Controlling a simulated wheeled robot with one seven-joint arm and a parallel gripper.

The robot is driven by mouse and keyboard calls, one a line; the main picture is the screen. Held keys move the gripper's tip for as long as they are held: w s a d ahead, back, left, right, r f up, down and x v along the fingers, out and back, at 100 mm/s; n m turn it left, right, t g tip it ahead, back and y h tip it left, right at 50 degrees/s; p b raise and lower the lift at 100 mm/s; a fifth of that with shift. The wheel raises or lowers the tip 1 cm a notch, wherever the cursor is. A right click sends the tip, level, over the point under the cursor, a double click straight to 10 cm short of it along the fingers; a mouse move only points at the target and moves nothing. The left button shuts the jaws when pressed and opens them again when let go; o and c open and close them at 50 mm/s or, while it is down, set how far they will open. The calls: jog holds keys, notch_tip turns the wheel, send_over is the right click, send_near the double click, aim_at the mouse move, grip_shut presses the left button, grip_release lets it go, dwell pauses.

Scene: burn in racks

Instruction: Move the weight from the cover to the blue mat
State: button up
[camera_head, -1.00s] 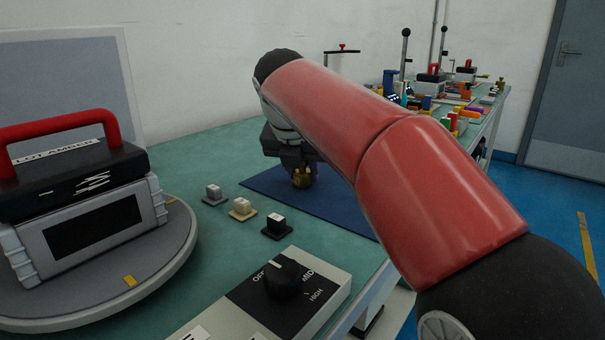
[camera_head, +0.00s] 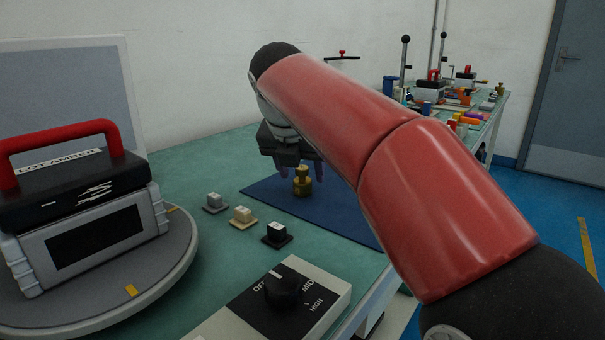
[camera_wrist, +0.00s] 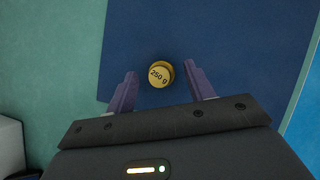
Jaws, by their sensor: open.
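The brass weight (camera_head: 303,182) stands upright on the blue mat (camera_head: 262,187). In the wrist view the weight (camera_wrist: 160,75), marked "250 g", sits on the blue mat (camera_wrist: 225,45) beyond and between the fingertips. My gripper (camera_wrist: 161,82) is open, with its two purple fingers apart and clear of the weight. In the head view my gripper (camera_head: 300,168) is just behind and above the weight. The cover (camera_head: 75,185), black with a red handle, lies on a grey device on a round turntable at the left; nothing rests on its visible top.
Three small switch-like blocks (camera_head: 243,216) stand in a row left of the mat. A control box with a black knob (camera_head: 283,287) is at the front. A second bench with racks and coloured parts (camera_head: 455,105) is at the back right.

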jog(key=p+v, duration=0.2)
jog(key=v, duration=0.7)
jog(key=shift+s+r, duration=0.2)
jog(key=shift+r, duration=0.1)
